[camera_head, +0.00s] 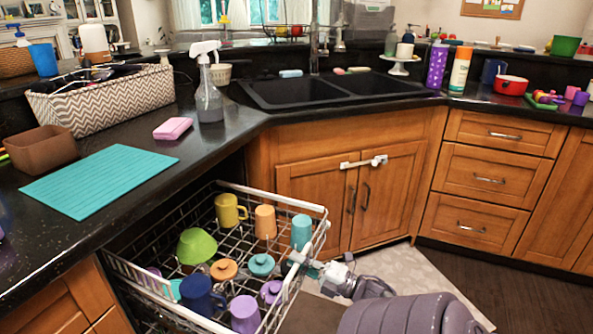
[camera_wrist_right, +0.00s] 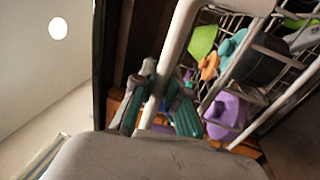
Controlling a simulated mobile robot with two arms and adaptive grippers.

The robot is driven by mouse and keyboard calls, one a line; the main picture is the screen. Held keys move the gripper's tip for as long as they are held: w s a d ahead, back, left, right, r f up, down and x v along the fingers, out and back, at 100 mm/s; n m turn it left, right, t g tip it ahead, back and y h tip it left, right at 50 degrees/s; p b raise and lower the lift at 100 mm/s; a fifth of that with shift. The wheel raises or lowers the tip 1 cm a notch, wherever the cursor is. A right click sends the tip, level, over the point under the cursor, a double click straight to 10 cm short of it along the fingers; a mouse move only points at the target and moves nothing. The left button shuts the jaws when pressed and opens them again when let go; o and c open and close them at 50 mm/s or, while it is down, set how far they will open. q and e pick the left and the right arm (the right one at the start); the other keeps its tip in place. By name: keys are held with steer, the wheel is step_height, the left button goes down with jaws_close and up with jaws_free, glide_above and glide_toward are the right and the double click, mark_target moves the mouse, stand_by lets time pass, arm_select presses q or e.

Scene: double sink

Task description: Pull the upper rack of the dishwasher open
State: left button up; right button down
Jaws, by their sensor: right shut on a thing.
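The upper rack (camera_head: 270,196) of the dishwasher is a white-grey wire basket, out from under the counter at the lower left of the head view. It holds several cups, lids and a green bowl (camera_head: 197,246). My right gripper (camera_head: 299,260) is at the rack's front edge and is shut on its rim. In the right wrist view, the fingers of my right gripper (camera_wrist_right: 157,106) sit on both sides of the pale rack rim (camera_wrist_right: 178,45). The dishwasher body is mostly hidden under the counter. My left gripper is not in view.
Wooden sink cabinet doors (camera_head: 385,190) with a white latch (camera_head: 362,162) stand just beyond the rack. The black counter (camera_head: 130,215) runs above the rack on the left. A pale rug (camera_head: 395,262) covers the floor to the right of the rack.

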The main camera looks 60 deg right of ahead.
steer(key=shift+f, duration=0.1)
steer(key=c, duration=1.2)
jaws_free()
steer(key=v, duration=1.2)
